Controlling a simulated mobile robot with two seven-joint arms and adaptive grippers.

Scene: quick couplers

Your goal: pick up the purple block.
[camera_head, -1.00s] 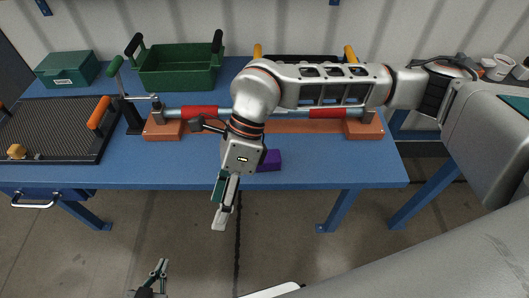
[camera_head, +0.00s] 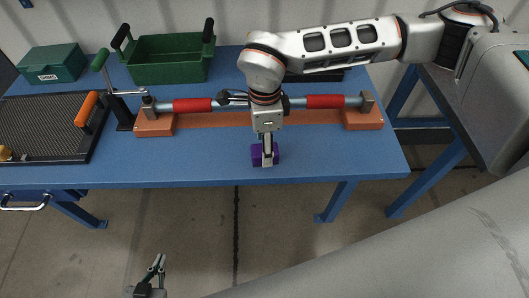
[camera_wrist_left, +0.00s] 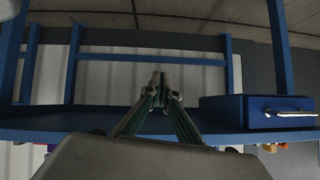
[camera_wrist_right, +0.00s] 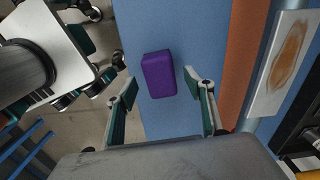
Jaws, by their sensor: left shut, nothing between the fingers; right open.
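The purple block (camera_head: 257,156) lies on the blue table near its front edge, partly hidden behind my right gripper (camera_head: 267,160). In the right wrist view the block (camera_wrist_right: 158,74) shows whole, lying ahead of the open fingers of my right gripper (camera_wrist_right: 160,83), roughly in line with the gap between them. Whether the fingers reach down beside it I cannot tell; nothing is gripped. My left gripper (camera_head: 160,262) is low in front of the table, away from the block. In the left wrist view the fingers of my left gripper (camera_wrist_left: 160,85) are together and empty.
Behind the block stands an orange-brown fixture (camera_head: 155,125) with a red-and-blue bar (camera_head: 193,105). A green crate (camera_head: 170,70), a green box (camera_head: 54,64) and a dark mesh tray (camera_head: 45,130) are further left and back. The table front (camera_head: 200,172) is clear left of the block.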

